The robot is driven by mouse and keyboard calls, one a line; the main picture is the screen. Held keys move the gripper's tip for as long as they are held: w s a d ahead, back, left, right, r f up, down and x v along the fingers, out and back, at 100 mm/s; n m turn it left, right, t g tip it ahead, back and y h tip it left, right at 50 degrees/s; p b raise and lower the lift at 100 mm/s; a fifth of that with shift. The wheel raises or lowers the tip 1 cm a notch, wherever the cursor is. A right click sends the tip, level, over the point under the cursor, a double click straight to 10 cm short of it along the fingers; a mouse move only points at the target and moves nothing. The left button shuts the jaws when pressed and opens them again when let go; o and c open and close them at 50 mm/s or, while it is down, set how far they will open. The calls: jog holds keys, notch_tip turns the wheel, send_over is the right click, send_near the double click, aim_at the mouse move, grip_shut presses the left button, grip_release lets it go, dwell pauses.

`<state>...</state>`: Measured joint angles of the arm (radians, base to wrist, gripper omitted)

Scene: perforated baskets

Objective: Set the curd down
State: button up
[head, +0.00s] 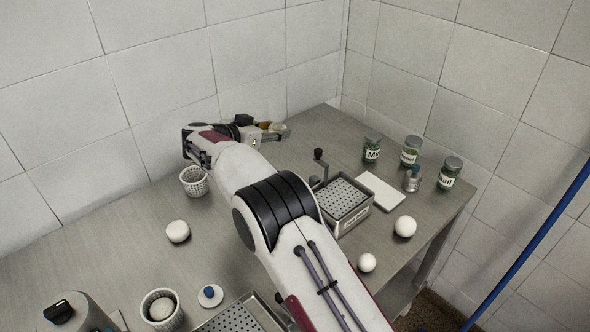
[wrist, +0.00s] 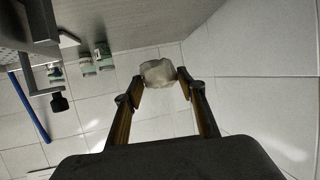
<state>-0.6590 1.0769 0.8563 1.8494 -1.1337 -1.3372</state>
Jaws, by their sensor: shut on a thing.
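My gripper (wrist: 158,77) is shut on a whitish curd (wrist: 158,70), held between its two fingertips in the wrist view. In the head view my gripper (head: 274,130) is over the back of the table, and the held curd is hard to make out there. A perforated white basket (head: 194,187) stands left of my arm and looks empty.
A box with a perforated top (head: 343,198) and a white board (head: 380,191) are right of my arm. Several green jars (head: 410,152) stand at the right back. A perforated tray (head: 235,321) and a blue-knobbed disc (head: 210,296) are in front. The left-middle table is mostly clear.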

jog(key=d, duration=0.1)
jog(key=w+d+f+m+g+h, duration=0.1)
jog(key=shift+w+d, duration=0.1)
jog(key=shift+d, duration=0.3)
jog(key=shift+w+d+f+m+g+h, duration=0.1)
jog(key=shift+d+f+m+g+h, duration=0.05)
jog(key=shift+d+f+m+h, duration=0.3)
jog(key=shift+d+f+m+g+h, duration=0.15)
jog(key=shift+d+m, duration=0.1)
jog(key=shift+d, duration=0.3)
jog(key=shift+f, duration=3.1)
jog(key=shift+f, duration=0.1)
jog(key=shift+f, duration=1.8)
jog(key=shift+f, duration=0.1)
